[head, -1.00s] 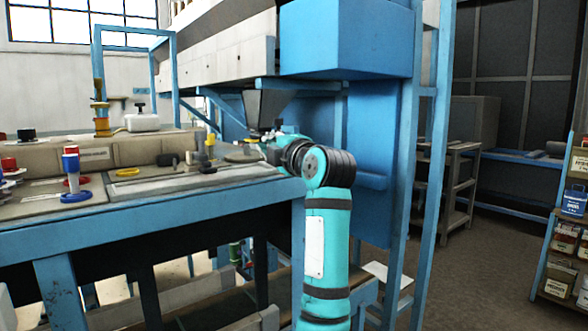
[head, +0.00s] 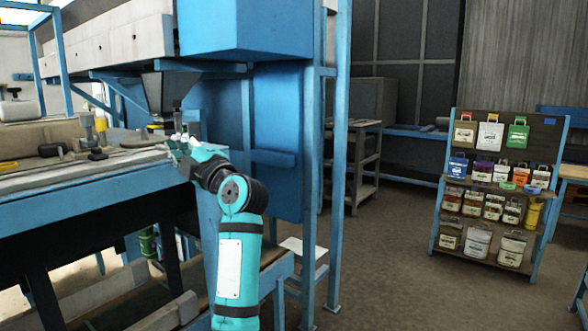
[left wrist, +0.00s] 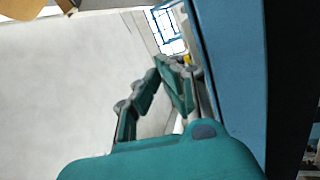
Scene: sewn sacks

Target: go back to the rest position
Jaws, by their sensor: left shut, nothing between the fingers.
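My left gripper (head: 178,143) is at the right end of the blue workbench (head: 100,204), close to the bench edge and under the dark funnel (head: 166,95). Its teal arm rises from the bottom of the head view. In the left wrist view my left gripper (left wrist: 166,66) has its fingertips together with nothing between them. I cannot tell whether it touches the bench. My right gripper is not in view.
A rack (head: 447,200) with several sacks and bags stands at the right. A blue machine post (head: 340,150) stands right of my arm, with a small side table (head: 357,160) behind it. The floor (head: 390,265) between post and rack is clear.

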